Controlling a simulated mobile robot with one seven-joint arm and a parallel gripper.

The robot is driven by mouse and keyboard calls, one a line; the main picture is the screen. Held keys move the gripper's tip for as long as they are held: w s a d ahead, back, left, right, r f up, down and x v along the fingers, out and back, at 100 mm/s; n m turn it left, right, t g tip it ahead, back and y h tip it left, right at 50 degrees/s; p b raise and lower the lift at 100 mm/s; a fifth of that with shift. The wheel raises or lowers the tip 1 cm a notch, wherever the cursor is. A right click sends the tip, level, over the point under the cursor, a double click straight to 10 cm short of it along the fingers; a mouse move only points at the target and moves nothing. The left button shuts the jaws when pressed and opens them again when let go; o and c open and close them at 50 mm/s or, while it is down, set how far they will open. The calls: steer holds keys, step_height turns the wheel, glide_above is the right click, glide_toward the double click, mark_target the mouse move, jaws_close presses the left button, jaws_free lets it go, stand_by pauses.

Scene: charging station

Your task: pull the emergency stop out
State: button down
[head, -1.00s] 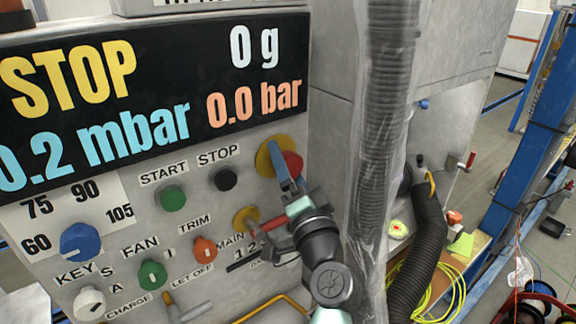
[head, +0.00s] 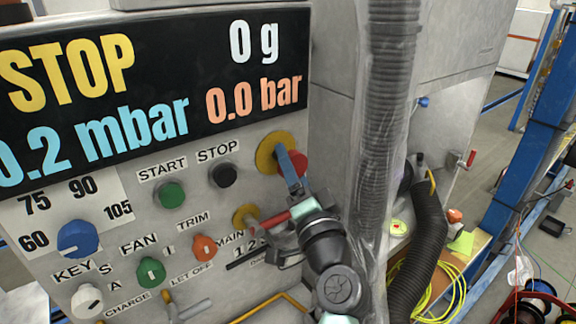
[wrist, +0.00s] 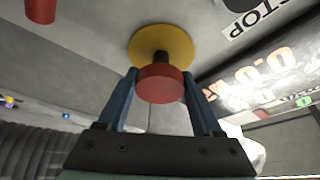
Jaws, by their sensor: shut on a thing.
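The emergency stop (wrist: 160,84) is a red mushroom button on a dark stem in front of a round yellow plate (wrist: 160,43). In the head view the emergency stop (head: 299,162) shows at the upper right of the panel, partly behind my gripper (head: 288,162). In the wrist view my gripper (wrist: 160,86) has its two blue fingers on either side of the red head, shut on it. A dark gap with the stem shows between the red head and the plate. The fingertips are partly hidden behind the head.
The black STOP button (head: 223,175) and green START button (head: 171,195) are left of the emergency stop. A clear-wrapped ribbed hose (head: 385,130) runs vertically just right of my arm. The display (head: 150,95) is above. A smaller yellow-ringed control (head: 246,217) is below.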

steer(key=shift+d+f, duration=0.1)
steer(key=shift+f, duration=0.05)
steer(key=shift+c, duration=1.5)
jaws_free()
steer(key=shift+s, duration=0.1)
steer(key=shift+o, duration=1.2)
steer(key=shift+s, duration=0.1)
steer(key=b+v, duration=0.3)
steer(key=v, duration=0.9)
steer(key=shift+s+d, duration=0.2)
steer(key=shift+s, duration=0.2)
